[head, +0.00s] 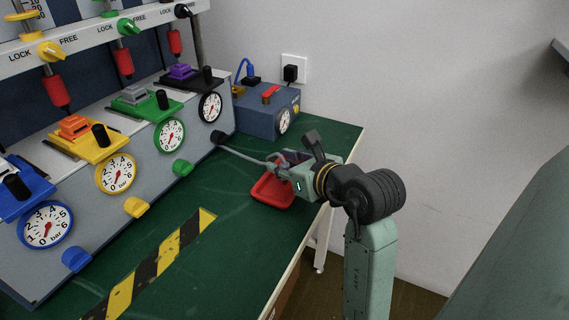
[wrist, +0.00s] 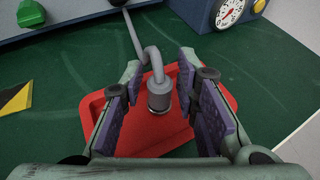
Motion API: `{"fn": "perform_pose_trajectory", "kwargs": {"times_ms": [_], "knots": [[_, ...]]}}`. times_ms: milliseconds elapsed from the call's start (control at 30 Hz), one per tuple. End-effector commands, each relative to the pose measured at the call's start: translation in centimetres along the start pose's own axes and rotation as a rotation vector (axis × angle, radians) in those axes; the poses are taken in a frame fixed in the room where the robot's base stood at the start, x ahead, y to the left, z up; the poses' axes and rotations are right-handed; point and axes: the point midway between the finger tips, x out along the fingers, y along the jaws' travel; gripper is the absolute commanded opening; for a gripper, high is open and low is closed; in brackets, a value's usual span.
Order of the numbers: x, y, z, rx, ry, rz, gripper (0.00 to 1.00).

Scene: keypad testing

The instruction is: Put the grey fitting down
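The grey fitting (wrist: 159,93) is a short cylinder on the end of a bent grey hose (wrist: 133,37). In the wrist view it appears over the red tray (wrist: 228,101), between the spread fingers of my gripper (wrist: 160,75). A gap shows on both sides of it, so my gripper is open and not holding it. Whether the fitting rests on the tray floor is hard to tell. In the head view my gripper (head: 279,164) is low over the red tray (head: 272,193), and its fingers mostly hide the fitting.
The green table (head: 225,225) has its right edge close to the tray. A grey panel (head: 75,245) with gauges and coloured knobs stands to the left. A blue box (head: 262,117) with a gauge stands behind the tray. Yellow-black tape (head: 160,258) crosses the clear front table.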

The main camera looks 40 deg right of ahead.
Motion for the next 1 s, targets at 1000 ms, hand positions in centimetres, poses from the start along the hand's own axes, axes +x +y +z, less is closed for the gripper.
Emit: {"fn": "perform_pose_trajectory", "kwargs": {"times_ms": [1000], "knots": [[-10.5, -0.1, 0.2, -0.001, 0.0, -0.004, 0.36]]}}
